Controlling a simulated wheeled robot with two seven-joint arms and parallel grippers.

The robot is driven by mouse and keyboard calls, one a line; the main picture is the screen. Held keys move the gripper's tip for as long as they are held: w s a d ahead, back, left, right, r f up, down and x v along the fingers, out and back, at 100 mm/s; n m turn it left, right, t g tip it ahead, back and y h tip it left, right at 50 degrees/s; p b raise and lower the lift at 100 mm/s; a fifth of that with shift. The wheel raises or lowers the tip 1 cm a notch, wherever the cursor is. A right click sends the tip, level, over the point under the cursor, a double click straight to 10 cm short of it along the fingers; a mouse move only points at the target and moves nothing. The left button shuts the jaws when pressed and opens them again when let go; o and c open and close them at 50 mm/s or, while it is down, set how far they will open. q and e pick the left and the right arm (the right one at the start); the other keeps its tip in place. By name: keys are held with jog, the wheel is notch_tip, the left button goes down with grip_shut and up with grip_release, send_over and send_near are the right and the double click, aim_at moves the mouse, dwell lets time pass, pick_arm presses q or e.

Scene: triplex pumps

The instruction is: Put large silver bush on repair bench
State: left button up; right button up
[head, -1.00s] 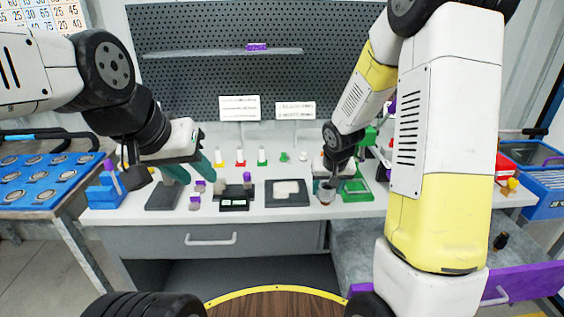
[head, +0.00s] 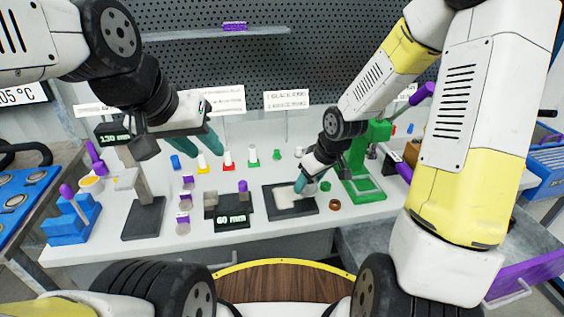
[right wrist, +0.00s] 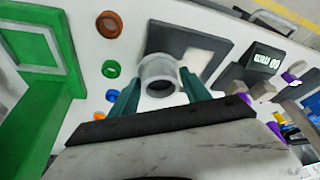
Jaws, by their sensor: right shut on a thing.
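The large silver bush (right wrist: 158,68) is a pale grey ring, seen in the right wrist view between the two teal fingers of my right gripper (right wrist: 157,90). My right gripper is shut on it; in the head view this gripper (head: 302,182) is over the dark plate with a pale pad (head: 283,212), and the bush is mostly hidden there. Whether the bush touches the plate I cannot tell. The plate lies on the white bench top (head: 268,234). My left gripper (head: 197,144) is open and empty, raised above the left part of the bench.
A green press (head: 365,185) stands right of the plate. A brown ring (head: 334,205) and a green ring (head: 325,186) lie beside it. A dark "60 mm" block (head: 232,218) is left of the plate. Several small coloured items stand behind. A blue holder (head: 72,220) is far left.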

jog(key=shift+a+n, duration=0.3)
send_over(279, 173)
jog(key=d, duration=0.1)
jog(key=shift+s+f, duration=0.45)
jog(key=shift+f, duration=2.05)
jog(key=shift+f, duration=0.1)
jog(key=o, duration=1.5)
